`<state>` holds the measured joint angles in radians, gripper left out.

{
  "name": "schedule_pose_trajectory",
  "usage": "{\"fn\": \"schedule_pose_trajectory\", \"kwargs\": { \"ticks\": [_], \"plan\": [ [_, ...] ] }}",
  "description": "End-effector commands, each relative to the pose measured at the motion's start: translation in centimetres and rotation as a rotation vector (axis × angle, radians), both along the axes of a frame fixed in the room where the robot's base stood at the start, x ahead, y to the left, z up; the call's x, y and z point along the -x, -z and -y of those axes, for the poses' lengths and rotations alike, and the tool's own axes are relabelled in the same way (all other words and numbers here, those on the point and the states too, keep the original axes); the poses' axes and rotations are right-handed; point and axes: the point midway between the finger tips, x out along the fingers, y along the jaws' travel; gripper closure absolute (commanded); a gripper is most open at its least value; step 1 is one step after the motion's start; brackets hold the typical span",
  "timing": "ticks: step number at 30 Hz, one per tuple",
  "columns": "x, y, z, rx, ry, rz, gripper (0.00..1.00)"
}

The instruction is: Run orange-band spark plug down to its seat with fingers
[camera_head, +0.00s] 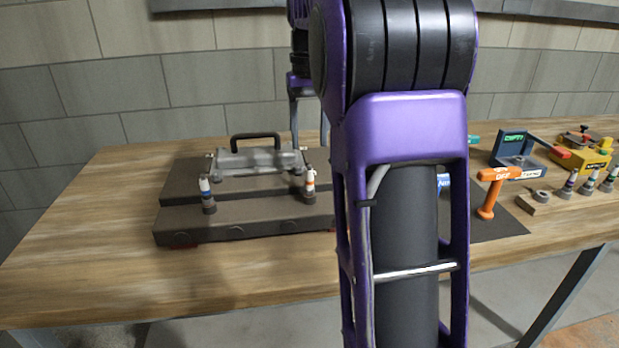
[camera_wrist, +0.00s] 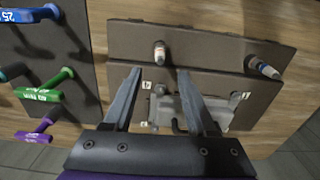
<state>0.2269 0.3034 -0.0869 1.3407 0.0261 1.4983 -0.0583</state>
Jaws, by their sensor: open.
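The orange-band spark plug (camera_head: 310,184) stands upright at the front right of the dark engine block (camera_head: 245,228) in the head view. In the wrist view the plug (camera_wrist: 160,51) shows just beyond the fingertips, roughly centred between them. My gripper (camera_wrist: 159,71) is open and empty, its two fingers apart and not visibly touching the plug. In the head view my arm hides most of the gripper. The blue-band spark plug (camera_head: 206,189) stands at the block's left; it also shows in the wrist view (camera_wrist: 262,67).
A grey cover with a black handle (camera_head: 255,158) sits on the block behind the plugs. To the right are an orange-handled tool (camera_head: 490,190), a blue box (camera_head: 514,150), a yellow device (camera_head: 582,157) and several more plugs (camera_head: 588,182). The wooden bench's left end is clear.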

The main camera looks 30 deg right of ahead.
Motion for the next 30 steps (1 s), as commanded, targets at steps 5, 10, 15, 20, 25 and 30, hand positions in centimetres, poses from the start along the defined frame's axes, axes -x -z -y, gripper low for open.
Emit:
{"fn": "schedule_pose_trajectory", "kwargs": {
  "ticks": [5,10,15,20,25,30],
  "plan": [
    [0.1,4.0,0.0,-0.001,0.000,-0.004,0.43],
    [0.1,6.9,0.0,-0.001,0.000,-0.004,0.43],
    [0.0,8.8,0.0,-0.001,0.000,-0.002,0.43],
    [0.0,9.5,0.0,0.000,-0.001,-0.001,0.43],
    [0.0,9.6,0.0,0.000,0.000,-0.001,0.43],
    [0.0,9.6,0.0,0.000,0.000,-0.001,0.55]
  ]
}}
